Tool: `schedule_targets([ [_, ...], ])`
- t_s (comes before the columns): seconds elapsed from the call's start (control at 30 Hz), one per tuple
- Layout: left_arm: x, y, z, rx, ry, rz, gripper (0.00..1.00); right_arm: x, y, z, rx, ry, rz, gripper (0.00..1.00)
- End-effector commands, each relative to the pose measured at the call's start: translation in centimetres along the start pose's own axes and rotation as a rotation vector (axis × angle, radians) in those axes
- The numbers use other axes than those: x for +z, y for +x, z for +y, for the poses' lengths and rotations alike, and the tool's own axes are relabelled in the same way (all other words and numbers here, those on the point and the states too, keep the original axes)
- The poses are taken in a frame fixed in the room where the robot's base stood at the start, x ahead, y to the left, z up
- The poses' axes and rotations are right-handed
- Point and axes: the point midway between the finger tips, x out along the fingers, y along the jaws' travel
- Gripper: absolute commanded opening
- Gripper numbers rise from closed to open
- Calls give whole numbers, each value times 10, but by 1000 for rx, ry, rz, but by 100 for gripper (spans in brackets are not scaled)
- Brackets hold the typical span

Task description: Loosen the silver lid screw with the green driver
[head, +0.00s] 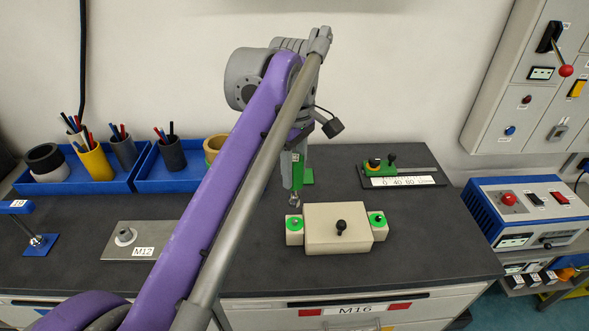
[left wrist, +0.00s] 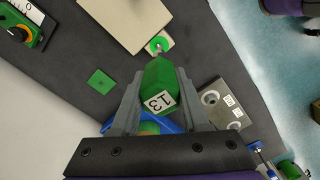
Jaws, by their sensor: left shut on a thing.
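My left gripper (head: 293,178) is shut on the green driver (head: 298,166) and holds it upright above the left end of the cream box (head: 322,239). In the left wrist view the driver's green handle (left wrist: 158,88) is between the fingers and bears the label 13. The driver's metal end (head: 294,200) is just above the silver lid screw (head: 295,221), which sits on a green disc on the box's left tab. I cannot tell whether they touch. A second screw (head: 378,218) sits on a green disc on the right tab. The lid has a black knob (head: 341,226).
A metal plate marked M12 (head: 135,248) lies at left, and blue bins (head: 180,180) with pen cups stand behind. A scale fixture (head: 402,181) is at back right. A green square (head: 308,177) lies behind the driver. The counter (head: 440,230) right of the box is clear.

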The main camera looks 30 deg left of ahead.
Motion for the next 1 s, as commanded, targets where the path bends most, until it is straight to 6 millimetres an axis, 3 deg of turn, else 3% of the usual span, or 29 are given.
schedule_targets([
  [0.47,0,-13,0,1,0,0,0,0,0,0,0,0,1,50],
  [0.8,0,-40,0,1,0,0,0,-1,0,0,0,0,1,50],
  [1.0,0,-42,0,1,0,0,0,0,0,0,0,0,1,50],
])
